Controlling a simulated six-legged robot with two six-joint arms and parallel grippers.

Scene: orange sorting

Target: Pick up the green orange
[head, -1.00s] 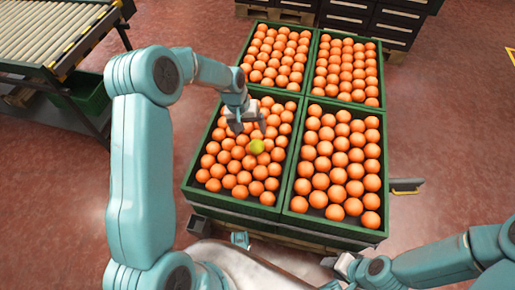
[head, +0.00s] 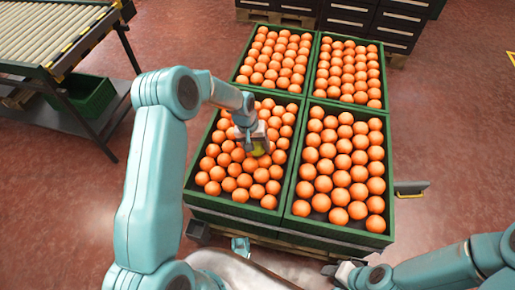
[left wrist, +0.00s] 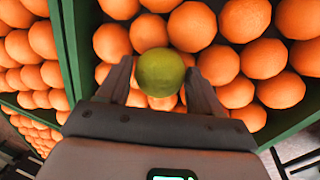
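The green orange (left wrist: 161,72) lies among orange ones in the near left crate (head: 232,213). In the left wrist view it sits between the two fingertips of my left gripper (left wrist: 160,82), which are apart on either side of it. I see no clear grip on it. In the head view my left gripper (head: 256,146) is over the crate and hides most of the green orange (head: 258,152). My right gripper (head: 345,272) is low near the bottom edge, in front of the crates, and its fingers are too small to read.
Three more green crates full of oranges adjoin it: near right (head: 333,235), far left (head: 240,72) and far right (head: 315,85). Oranges crowd closely around the green one. A roller conveyor (head: 50,35) stands at the upper left. Dark drawer cabinets (head: 372,22) stand behind.

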